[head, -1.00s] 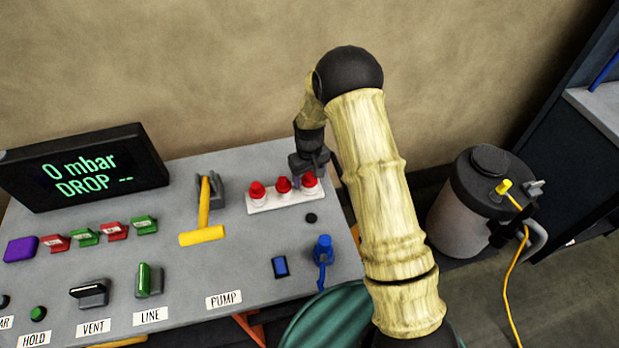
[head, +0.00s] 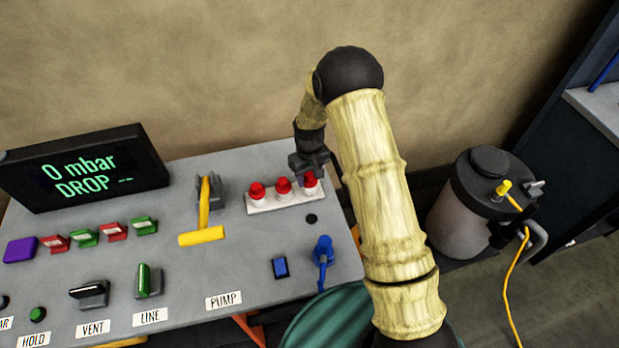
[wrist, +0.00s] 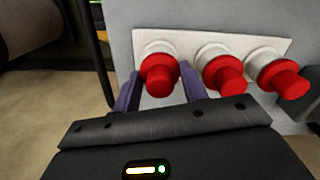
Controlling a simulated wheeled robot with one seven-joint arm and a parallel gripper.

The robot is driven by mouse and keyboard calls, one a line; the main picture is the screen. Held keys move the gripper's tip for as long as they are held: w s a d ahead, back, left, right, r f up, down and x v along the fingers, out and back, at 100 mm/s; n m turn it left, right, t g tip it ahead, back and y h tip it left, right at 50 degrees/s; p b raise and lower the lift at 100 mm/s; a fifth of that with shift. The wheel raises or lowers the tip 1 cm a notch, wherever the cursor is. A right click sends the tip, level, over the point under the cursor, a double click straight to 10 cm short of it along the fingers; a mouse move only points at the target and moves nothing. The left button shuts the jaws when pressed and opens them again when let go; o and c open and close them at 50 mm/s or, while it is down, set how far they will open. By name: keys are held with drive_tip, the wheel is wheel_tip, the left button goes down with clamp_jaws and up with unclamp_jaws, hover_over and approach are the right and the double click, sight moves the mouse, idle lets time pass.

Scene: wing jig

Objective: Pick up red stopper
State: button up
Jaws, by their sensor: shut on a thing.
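Three red stoppers stand in a row on a white strip (head: 271,204) on the grey panel. The right-hand stopper (head: 310,180) has my gripper (head: 313,168) at it. In the wrist view this stopper (wrist: 160,75) is the leftmost, between the two purple fingers of my gripper (wrist: 159,88), which are shut on it. It still sits in its whitish collar on the strip. The middle stopper (head: 284,185) and the left stopper (head: 257,189) stand free beside it.
A yellow-handled pump lever (head: 205,215) stands left of the strip. A black round button (head: 311,218), a blue valve (head: 323,255) and a blue switch (head: 280,267) lie in front. A grey tank (head: 470,210) stands right of the panel.

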sight(309, 174)
wheel_tip(309, 174, up, 10)
drive_tip(key=b, duration=0.3)
drive_tip(key=shift+r, duration=0.15)
idle(0.5)
drive_tip(key=shift+r+p, duration=1.3)
drive_tip(key=shift+r, duration=0.05)
